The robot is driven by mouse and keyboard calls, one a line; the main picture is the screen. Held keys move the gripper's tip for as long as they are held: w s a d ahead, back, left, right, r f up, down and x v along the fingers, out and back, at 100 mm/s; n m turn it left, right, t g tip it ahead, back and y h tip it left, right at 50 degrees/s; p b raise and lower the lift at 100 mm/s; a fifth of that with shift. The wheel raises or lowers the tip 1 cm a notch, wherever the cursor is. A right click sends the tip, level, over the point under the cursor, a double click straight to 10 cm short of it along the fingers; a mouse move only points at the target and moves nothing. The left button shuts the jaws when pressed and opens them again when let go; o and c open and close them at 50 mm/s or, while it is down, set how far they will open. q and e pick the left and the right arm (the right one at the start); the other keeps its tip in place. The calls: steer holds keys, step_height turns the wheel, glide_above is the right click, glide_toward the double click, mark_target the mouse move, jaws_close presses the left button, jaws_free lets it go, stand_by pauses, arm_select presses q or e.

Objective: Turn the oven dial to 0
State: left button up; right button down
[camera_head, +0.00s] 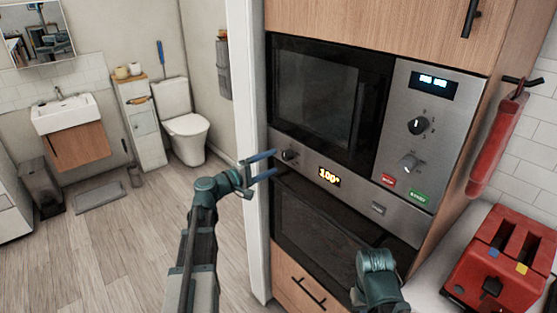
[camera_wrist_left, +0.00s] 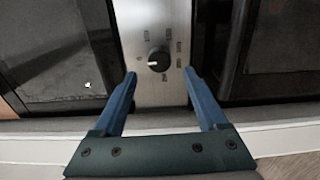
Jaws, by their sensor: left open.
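The oven dial (camera_head: 290,155) is a black round knob on the steel strip between the microwave and the oven. In the left wrist view the dial (camera_wrist_left: 159,59) has a white mark and small labels around it, too blurred to read. The oven display (camera_head: 329,177) shows 100° in orange. My left gripper (camera_head: 274,164) is open, its blue fingers pointing at the dial. In the left wrist view the fingers (camera_wrist_left: 160,75) lie either side of the dial, apart from it. My right arm shows at the lower right, but its gripper's fingers are not visible.
The microwave (camera_head: 325,90) is above, with its own knobs and red and green buttons at its right. The oven door (camera_head: 330,228) is below. A white door frame (camera_head: 249,130) stands just left of the dial. A red toaster (camera_head: 505,260) sits on the right counter.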

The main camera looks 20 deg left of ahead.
arm_select(q)
steer(key=v, duration=0.9)
steer(key=shift+s, duration=0.1)
steer(key=s+d+f+m+g, duration=0.4)
steer(key=d+f, duration=0.3)
steer(key=d, duration=0.5)
steer(key=s+d+f+m+g, duration=0.2)
steer(key=d+f+m+g, duration=0.2)
steer(key=d+f+g, duration=0.55)
steer(key=s+d+f+m+g+y, duration=0.1)
steer(key=s+d+f+m+y, duration=0.1)
steer(key=s+d+m+y, duration=0.2)
steer(key=s+d+f+m+g+y, duration=0.1)
steer(key=s+d+f+m+y, duration=0.2)
steer(key=s+y, duration=0.3)
steer(key=s+m, duration=0.1)
steer(key=s, duration=0.3)
steer(key=shift+d+f, duration=0.2)
steer(key=shift+d, duration=0.2)
